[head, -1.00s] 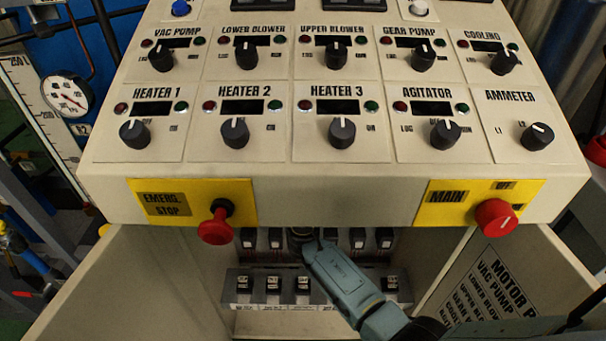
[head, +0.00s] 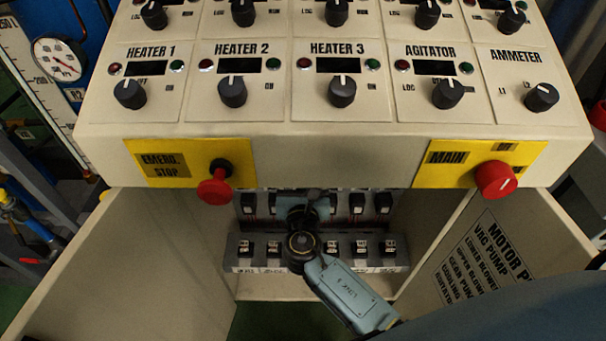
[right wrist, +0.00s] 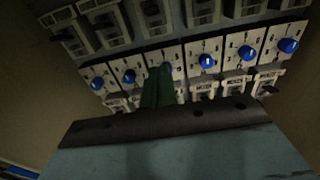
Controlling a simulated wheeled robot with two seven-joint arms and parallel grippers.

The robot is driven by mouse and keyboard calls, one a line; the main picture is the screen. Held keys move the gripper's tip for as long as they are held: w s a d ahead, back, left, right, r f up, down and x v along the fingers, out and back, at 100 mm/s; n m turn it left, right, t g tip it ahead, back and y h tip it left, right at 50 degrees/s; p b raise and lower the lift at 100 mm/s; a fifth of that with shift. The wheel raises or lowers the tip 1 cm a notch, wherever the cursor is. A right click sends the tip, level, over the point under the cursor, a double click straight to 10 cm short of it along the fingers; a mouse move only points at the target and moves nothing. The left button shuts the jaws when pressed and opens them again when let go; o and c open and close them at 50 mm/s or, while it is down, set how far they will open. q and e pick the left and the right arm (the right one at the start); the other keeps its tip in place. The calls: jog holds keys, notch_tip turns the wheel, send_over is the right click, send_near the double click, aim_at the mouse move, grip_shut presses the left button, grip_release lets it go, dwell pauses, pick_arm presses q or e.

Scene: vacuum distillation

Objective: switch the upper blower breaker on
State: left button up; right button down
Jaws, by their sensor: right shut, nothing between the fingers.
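A row of breakers with blue knobs (right wrist: 207,61) fills the middle of the right wrist view; their labels are unreadable, so I cannot tell which is the upper blower breaker. My right gripper (right wrist: 158,75) is shut and empty, its green fingers together in front of the third breaker from the left. I cannot tell whether they touch it. In the head view my right arm reaches into the open cabinet under the panel and hides the middle of the breaker rows. The lower row (head: 361,248) and upper row (head: 383,203) show at its sides. My left gripper is out of view.
The control panel (head: 290,152) overhangs the cabinet, with a red emergency stop (head: 214,187) and a red main switch (head: 496,180) on its front. Open cabinet doors stand at left (head: 150,260) and right (head: 480,255). The right door carries a motor list.

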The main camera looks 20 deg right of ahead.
jog(key=s+f+m+g+y, duration=0.2)
jog(key=s+f+m+g, duration=0.15)
jog(key=s+f, duration=0.45)
jog(key=s+d+f+m+g+y, duration=0.1)
jog(key=s+f+m+g, duration=0.2)
jog(key=f, duration=0.9)
jog(key=s+f+m+g+y, duration=0.2)
jog(key=s+f+m, duration=0.35)
jog(key=f, duration=0.35)
jog(key=s+d+f+m+g, duration=0.1)
jog(key=s+f+m, duration=0.3)
jog(key=s, duration=0.6)
jog(key=s+d+f+m+g+y, duration=0.1)
jog(key=s+f+m+g, duration=0.2)
jog(key=s, duration=0.7)
jog(key=s+d+f+m+g, duration=0.2)
jog(key=s+f+m, duration=0.4)
jog(key=s+m, duration=0.4)
jog(key=shift+f+y, duration=0.15)
jog(key=shift+y, duration=0.25)
jog(key=shift+s+g, duration=0.1)
jog(key=shift+g, duration=0.15)
